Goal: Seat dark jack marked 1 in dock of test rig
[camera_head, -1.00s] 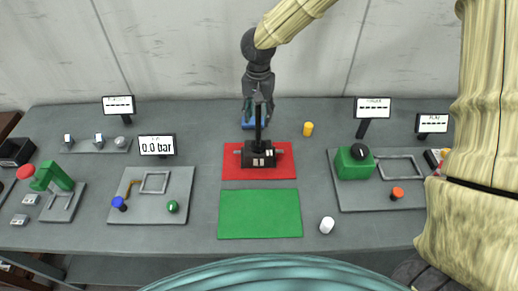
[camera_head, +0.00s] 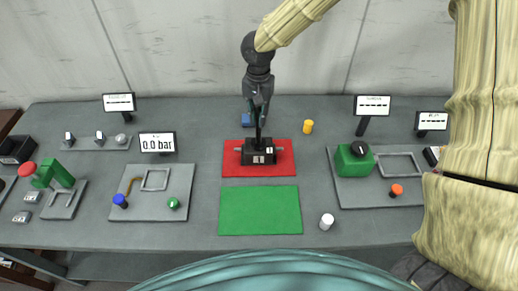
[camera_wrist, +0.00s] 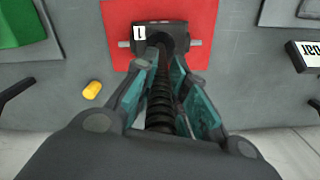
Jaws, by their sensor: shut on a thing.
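The dark jack (camera_head: 258,155) marked 1 stands upright on the red mat (camera_head: 286,167), with grey pins at its sides. It also shows in the wrist view (camera_wrist: 178,28), its white 1 label facing up. My gripper (camera_head: 260,108) is above it, shut on its upright dark ribbed screw (camera_wrist: 160,98). Another plate at right has a dock frame (camera_head: 399,166). I cannot read which is the test rig. Whether the jack's base touches the mat is unclear.
A green mat (camera_head: 260,210) lies in front of the red one. A yellow cylinder (camera_head: 308,127) and white cylinder (camera_head: 327,221) stand to the right. A green block (camera_head: 354,162) with a black knob is on the right plate.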

